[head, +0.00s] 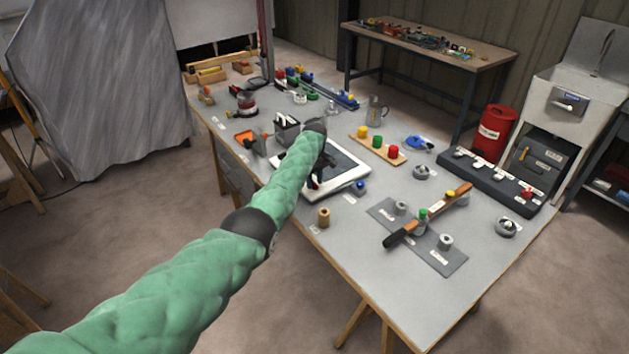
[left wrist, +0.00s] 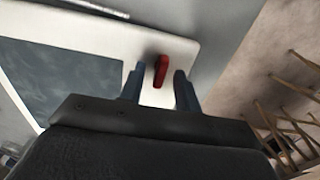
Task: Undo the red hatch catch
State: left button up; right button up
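The hatch is a white frame (head: 352,182) with a dark grey pane, lying on the bench; its white border (left wrist: 205,50) also shows in the left wrist view. The red catch (left wrist: 161,70), a small red lever, sits on that border near a corner. My left gripper (head: 316,183) is over the hatch's near side. In the left wrist view its two blue-grey fingers (left wrist: 160,76) are open, with the catch showing between the tips and a gap on each side. Whether they reach down to its height I cannot tell. My arm hides part of the hatch in the head view. My right gripper is not in view.
A small blue piece (head: 361,186) is at the hatch's right corner. A wooden peg (head: 323,217) stands near the bench's front edge. A board with coloured knobs (head: 357,147) is behind the hatch. A grey mat (head: 447,262) with several parts lies to the right.

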aim_at(315, 183)
pick_arm(q)
jog(key=shift+r, duration=0.15)
